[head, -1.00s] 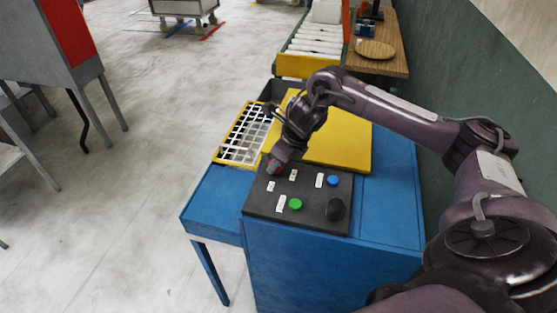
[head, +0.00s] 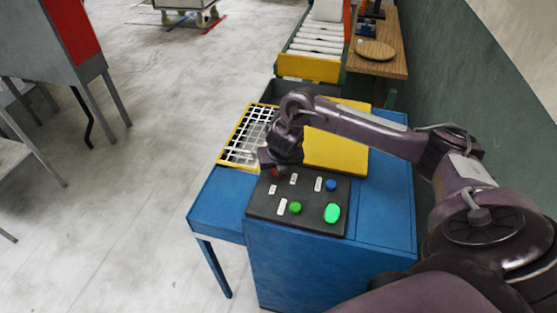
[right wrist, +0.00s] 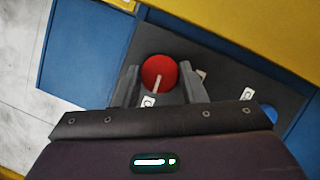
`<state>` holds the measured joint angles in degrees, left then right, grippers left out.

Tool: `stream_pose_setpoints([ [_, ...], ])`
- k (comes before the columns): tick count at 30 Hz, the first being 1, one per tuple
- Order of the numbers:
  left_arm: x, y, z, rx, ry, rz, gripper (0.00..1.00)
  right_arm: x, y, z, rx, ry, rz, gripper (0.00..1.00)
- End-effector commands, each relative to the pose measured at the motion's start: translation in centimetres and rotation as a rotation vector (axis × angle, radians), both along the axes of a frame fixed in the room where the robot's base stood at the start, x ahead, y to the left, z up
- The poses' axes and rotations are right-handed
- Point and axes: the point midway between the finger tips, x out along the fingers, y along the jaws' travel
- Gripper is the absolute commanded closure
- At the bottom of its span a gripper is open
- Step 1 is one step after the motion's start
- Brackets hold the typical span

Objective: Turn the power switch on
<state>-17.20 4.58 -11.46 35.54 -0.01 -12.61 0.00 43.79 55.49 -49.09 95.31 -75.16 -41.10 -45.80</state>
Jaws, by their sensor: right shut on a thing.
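The control panel (head: 258,206) is a dark plate on top of the blue machine. Its red round knob (head: 277,173) is at the panel's far left corner, partly hidden under my right gripper (head: 275,163). In the right wrist view the red knob (right wrist: 158,67), with a pale pointer line, sits between the fingers of my right gripper (right wrist: 160,84), which is shut on it. The round lamp (head: 332,213) at the panel's near right glows bright green. My left gripper is not in view.
The panel also holds a green button (head: 295,208), a blue button (head: 331,185) and small white labels. A yellow plate (head: 336,150) and a white grid in a yellow frame (head: 246,135) lie beyond. A roller conveyor (head: 318,42) stands behind; open floor lies left.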

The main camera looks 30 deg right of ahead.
Motion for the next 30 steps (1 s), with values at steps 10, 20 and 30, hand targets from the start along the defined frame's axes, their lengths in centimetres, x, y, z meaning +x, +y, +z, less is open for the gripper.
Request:
stream_pose_setpoints([
  [10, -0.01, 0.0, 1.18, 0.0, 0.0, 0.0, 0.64, 0.21, -0.03, 0.29, -0.001, -0.006, -0.092, 0.85],
  [20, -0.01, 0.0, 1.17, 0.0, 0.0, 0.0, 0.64, 0.23, -0.03, 0.22, 0.0, -0.008, -0.098, 0.85],
  [30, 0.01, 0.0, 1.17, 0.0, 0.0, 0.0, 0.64, 0.13, 0.0, 0.12, -0.001, -0.004, -0.096, 0.42],
])
